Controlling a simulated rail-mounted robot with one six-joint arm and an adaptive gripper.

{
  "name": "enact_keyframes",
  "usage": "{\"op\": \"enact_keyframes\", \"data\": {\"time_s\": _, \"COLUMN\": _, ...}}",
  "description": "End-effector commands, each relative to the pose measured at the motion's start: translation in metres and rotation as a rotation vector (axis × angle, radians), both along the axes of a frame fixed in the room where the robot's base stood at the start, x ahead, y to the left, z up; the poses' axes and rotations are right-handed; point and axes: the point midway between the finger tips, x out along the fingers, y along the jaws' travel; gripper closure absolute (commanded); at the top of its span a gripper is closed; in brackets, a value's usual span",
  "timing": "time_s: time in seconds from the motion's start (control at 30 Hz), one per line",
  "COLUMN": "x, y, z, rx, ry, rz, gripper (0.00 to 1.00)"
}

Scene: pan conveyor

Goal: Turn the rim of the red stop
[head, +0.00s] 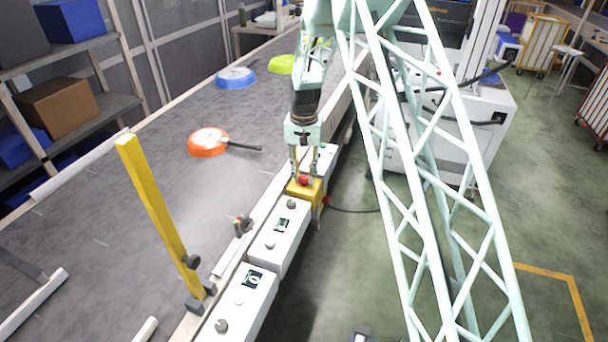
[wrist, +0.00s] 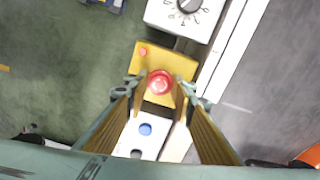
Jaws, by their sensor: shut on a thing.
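The red stop (head: 303,180) is a round red button on a yellow box (head: 312,194) beside the conveyor. In the wrist view the red stop (wrist: 160,82) sits in the middle of the yellow box (wrist: 147,60), between my fingertips. My gripper (head: 305,178) points down over the box, its fingers on either side of the button. In the wrist view my gripper (wrist: 160,88) is shut on the rim of the red stop, with the top of the button showing.
White control boxes (head: 279,240) with knobs and buttons line the conveyor edge. A white box with a dial (wrist: 186,14) adjoins the yellow one. An orange pan (head: 207,141), a blue pan (head: 236,77) and a green pan (head: 281,64) lie on the belt. A yellow post (head: 158,215) stands nearby.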

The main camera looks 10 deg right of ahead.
Motion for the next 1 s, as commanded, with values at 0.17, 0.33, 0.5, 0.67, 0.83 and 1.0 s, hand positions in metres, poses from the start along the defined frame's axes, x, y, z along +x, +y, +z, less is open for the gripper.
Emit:
{"op": "enact_keyframes", "data": {"time_s": 0.17, "x": -0.0002, "y": 0.0, "z": -0.0001, "rx": 0.0, "ry": 0.0, "rz": -0.118, "gripper": 0.87}}
{"op": "enact_keyframes", "data": {"time_s": 0.33, "x": -0.0002, "y": 0.0, "z": -0.0004, "rx": 0.0, "ry": 0.0, "rz": -0.204, "gripper": 0.87}}
{"op": "enact_keyframes", "data": {"time_s": 0.5, "x": -0.0002, "y": 0.0, "z": -0.0008, "rx": 0.0, "ry": 0.0, "rz": -0.257, "gripper": 0.87}}
{"op": "enact_keyframes", "data": {"time_s": 0.67, "x": -0.0002, "y": 0.0, "z": -0.001, "rx": 0.0, "ry": 0.0, "rz": -0.278, "gripper": 0.87}}
{"op": "enact_keyframes", "data": {"time_s": 0.83, "x": -0.0003, "y": 0.0, "z": -0.0011, "rx": 0.0, "ry": 0.001, "rz": -0.281, "gripper": 0.87}}
{"op": "enact_keyframes", "data": {"time_s": 1.0, "x": -0.0004, "y": -0.0001, "z": -0.0011, "rx": 0.0, "ry": 0.001, "rz": -0.281, "gripper": 0.87}}
